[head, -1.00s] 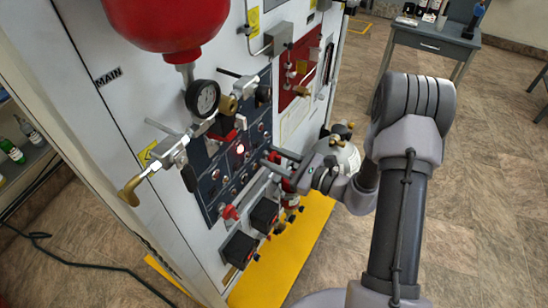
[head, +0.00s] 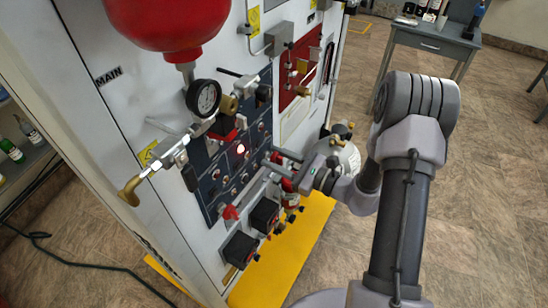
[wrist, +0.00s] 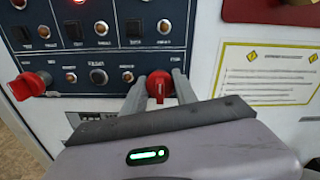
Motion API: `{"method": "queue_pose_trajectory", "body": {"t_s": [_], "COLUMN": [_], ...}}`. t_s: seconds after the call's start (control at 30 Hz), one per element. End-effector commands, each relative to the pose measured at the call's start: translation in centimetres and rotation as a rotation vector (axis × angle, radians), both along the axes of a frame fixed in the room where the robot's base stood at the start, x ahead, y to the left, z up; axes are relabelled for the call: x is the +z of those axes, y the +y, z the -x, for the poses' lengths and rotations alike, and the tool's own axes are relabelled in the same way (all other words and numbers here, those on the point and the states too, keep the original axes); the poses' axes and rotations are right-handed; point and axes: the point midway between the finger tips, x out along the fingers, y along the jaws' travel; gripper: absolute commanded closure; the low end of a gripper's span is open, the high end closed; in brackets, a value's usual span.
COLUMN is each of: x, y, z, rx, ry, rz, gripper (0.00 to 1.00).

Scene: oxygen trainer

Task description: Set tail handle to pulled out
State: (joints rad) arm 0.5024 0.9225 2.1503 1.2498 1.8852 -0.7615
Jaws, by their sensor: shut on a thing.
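A red handle (wrist: 159,84) shows in the wrist view at the lower right of the dark control panel (wrist: 85,57). The label above it is too small to read surely, but it is where my gripper is, so I take it as the tail handle. My gripper (wrist: 158,92) is shut on it, one grey finger on each side. In the head view my gripper (head: 276,158) reaches the panel's right side from the right, and its fingers hide the handle's grip. How far the handle stands out is hard to tell.
Another red handle (wrist: 31,85) sits left on the same panel. A gauge (head: 204,97), a red tank (head: 166,22) and brass-ended valves stick out from the cabinet. Black boxes (head: 264,214) stick out below the panel. Open floor lies to the right.

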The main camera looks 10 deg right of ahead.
Motion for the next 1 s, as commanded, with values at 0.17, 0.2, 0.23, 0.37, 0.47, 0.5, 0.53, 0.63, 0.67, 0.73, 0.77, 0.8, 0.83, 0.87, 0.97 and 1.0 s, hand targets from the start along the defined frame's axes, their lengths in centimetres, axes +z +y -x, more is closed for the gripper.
{"method": "queue_pose_trajectory", "body": {"t_s": [0.17,0.2,0.23,0.37,0.47,0.5,0.53,0.63,0.67,0.73,0.77,0.8,0.83,0.87,0.97,1.0], "x": [-0.2,-0.2,-0.1,-0.2,-0.2,-0.1,-0.1,-0.1,-0.1,-0.1,-0.1,-0.1,-0.1,-0.1,0.0,0.0], "y": [-1.4,-1.5,-1.5,-1.4,-1.4,-1.4,-1.4,-1.4,-1.4,-1.4,-1.4,-1.4,-1.4,-1.5,-2.1,-2.5], "z": [1.5,1.5,1.5,1.5,1.5,1.5,1.5,1.5,1.5,1.5,1.5,1.5,1.5,1.5,1.9,2.3], "rx": [0.000,0.000,0.001,0.000,0.000,0.001,0.001,0.001,0.000,0.000,0.000,0.000,0.000,0.000,-0.003,-0.003], "ry": [0.003,0.003,0.003,0.004,0.004,0.003,0.002,0.002,0.002,0.002,0.001,0.001,0.001,0.001,0.002,0.002], "rz": [0.000,0.000,0.000,0.001,0.001,0.000,0.001,0.001,0.001,0.001,0.000,0.000,0.000,0.000,0.000,-0.001], "gripper": [1.00,1.00,1.00,1.00,0.56,0.56,0.56,0.56,0.56,0.56,0.56,0.56,0.56,0.56,0.56,0.56]}}
